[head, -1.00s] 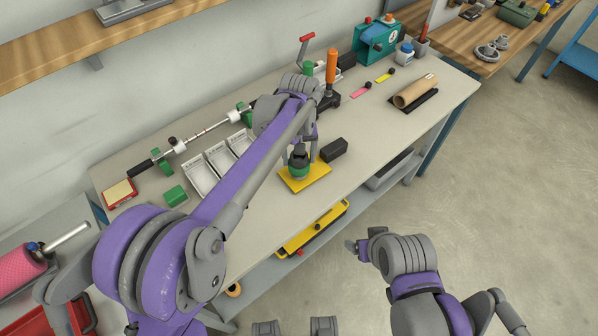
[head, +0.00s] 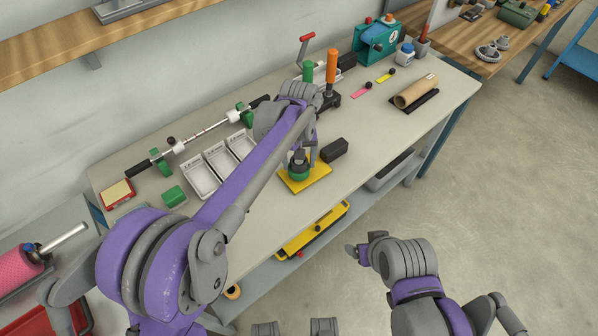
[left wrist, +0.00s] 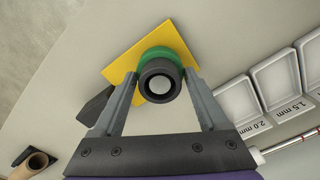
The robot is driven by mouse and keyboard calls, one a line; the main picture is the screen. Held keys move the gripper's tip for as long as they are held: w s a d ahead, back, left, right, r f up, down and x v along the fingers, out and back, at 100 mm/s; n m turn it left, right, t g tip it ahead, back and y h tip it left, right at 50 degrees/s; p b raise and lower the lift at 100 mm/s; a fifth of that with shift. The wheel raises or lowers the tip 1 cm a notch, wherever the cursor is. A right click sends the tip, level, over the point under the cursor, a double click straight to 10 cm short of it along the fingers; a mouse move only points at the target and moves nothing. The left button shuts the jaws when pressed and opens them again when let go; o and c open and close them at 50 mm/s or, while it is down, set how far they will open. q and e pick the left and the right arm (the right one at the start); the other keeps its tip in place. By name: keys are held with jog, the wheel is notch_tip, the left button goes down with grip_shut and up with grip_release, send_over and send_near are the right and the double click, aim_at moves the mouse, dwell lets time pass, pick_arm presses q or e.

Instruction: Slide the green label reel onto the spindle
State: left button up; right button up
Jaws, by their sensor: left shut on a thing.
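A round green piece with a dark ring on top, which looks like the green label reel (head: 299,173), stands upright at the yellow plate (head: 318,181) on the bench. In the left wrist view the green band (left wrist: 160,53) shows around and behind a dark ring with a pale grey centre, over the yellow plate (left wrist: 123,66). My left gripper (head: 300,162) points down and is shut on this green piece, one finger on each side. I cannot tell whether the pale centre is a spindle end. My right gripper (head: 358,249) is off the bench's front side; its jaws are unclear.
A black block (head: 334,150) lies close beside the plate. White trays (head: 203,180) and a horizontal shaft (head: 205,132) lie to the left. A green block (head: 174,196), an orange-handled lever (head: 331,68) and a cardboard roll (head: 414,92) are also on the bench. The front right is clear.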

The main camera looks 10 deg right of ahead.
dwell(0.4)
pick_arm(q)
jog(key=o, duration=1.2)
jog(key=shift+f, duration=0.1)
jog(key=shift+o, duration=0.2)
notch_tip(320, 180, up, 11)
jog(key=s+a+r+t+p, duration=0.1)
jog(key=s+a+r+p, duration=0.1)
jog(key=s+a, duration=0.35)
jog(key=s+a+f+t, duration=0.1)
jog(key=s+a+f, duration=0.1)
jog(key=s+a, duration=0.3)
jog(key=s+a+f+t+p, duration=0.1)
jog(key=s+a+f+t, duration=0.1)
jog(key=s+a, duration=0.4)
jog(key=s+a+f+t+p, duration=0.1)
jog(key=s+a+f, duration=0.2)
jog(key=s+a, duration=0.3)
jog(key=shift+s+f, duration=0.1)
jog(key=shift+s, duration=0.5)
jog(key=shift+s+a+f, duration=0.15)
